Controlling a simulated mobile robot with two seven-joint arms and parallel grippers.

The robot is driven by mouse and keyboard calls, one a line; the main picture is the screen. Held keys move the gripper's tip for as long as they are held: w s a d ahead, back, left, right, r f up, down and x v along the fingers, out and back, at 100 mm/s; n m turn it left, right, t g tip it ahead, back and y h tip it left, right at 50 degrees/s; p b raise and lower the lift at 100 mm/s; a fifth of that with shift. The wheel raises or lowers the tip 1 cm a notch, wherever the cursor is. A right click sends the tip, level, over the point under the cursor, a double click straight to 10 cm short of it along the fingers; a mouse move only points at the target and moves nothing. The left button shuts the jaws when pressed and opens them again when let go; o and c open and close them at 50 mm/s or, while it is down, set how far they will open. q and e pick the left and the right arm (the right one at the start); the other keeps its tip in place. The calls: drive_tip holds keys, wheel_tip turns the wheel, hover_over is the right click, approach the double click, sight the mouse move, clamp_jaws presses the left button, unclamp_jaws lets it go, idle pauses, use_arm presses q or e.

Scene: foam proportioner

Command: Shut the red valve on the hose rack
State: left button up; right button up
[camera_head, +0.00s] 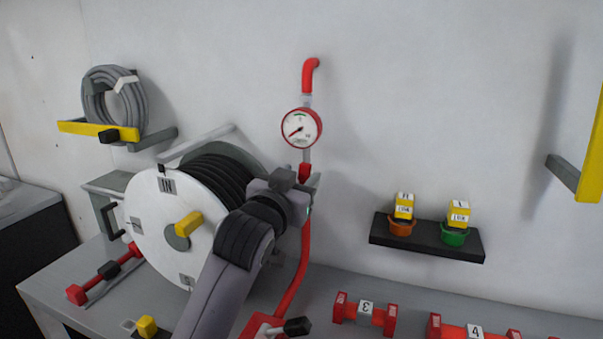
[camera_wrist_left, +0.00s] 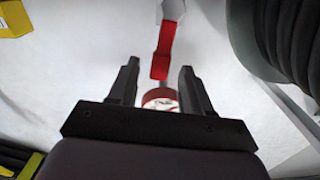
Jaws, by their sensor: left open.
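A red lever-like valve part (camera_head: 305,170) sits on the vertical pipe just below the round gauge (camera_head: 302,128). My left gripper (camera_head: 308,190) is beside that pipe and partly hides the valve. In the left wrist view, the open left gripper (camera_wrist_left: 158,70) has a red part (camera_wrist_left: 163,48) just ahead, between and beyond its fingertips. The gauge's red rim (camera_wrist_left: 160,98) shows between the fingers. Nothing is held, and I cannot tell whether a finger touches the valve. My right gripper is in neither view.
A white hose reel (camera_head: 150,215) with black hose stands left of my left arm. A grey hose coil (camera_head: 103,95) hangs on a yellow-fronted bracket. A red hose (camera_head: 296,280) runs down to the bench. A black shelf (camera_head: 425,245) holds small containers at right.

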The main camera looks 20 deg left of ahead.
use_arm(q)
drive_tip(key=shift+w, duration=0.9)
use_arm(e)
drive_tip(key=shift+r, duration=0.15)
use_arm(q)
clamp_jaws()
